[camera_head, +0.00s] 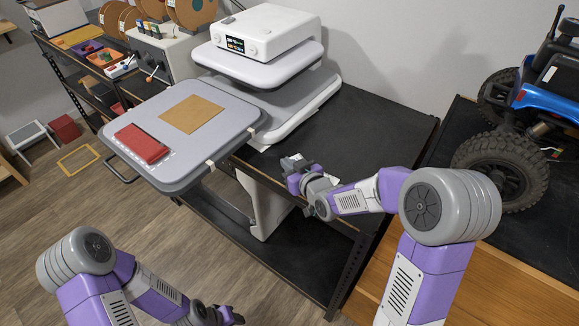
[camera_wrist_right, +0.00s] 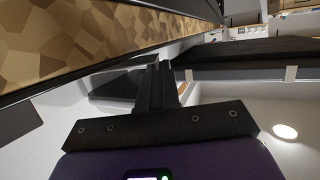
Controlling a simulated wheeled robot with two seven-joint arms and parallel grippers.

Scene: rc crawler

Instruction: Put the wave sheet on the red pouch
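A flat tan square sheet (camera_head: 192,114) lies on the grey lower plate (camera_head: 238,101) of a press; I cannot make out a wave pattern on it. The red pouch (camera_head: 142,143) lies on the same plate, at the sheet's lower left, apart from it. My right gripper (camera_head: 297,165) is to the right of the plate, over the dark bench, away from both. In the right wrist view its dark fingers (camera_wrist_right: 155,85) are together, with nothing seen between them. My left gripper (camera_head: 231,317) is low at the bottom edge, far from the plate; its fingers are too small to read.
The white press (camera_head: 265,32) with a display stands behind the plate. The dark bench top (camera_head: 385,125) is mostly clear. A blue crawler with big tyres (camera_head: 500,170) stands at the right. Shelves with bins and spools (camera_head: 190,10) are at the upper left.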

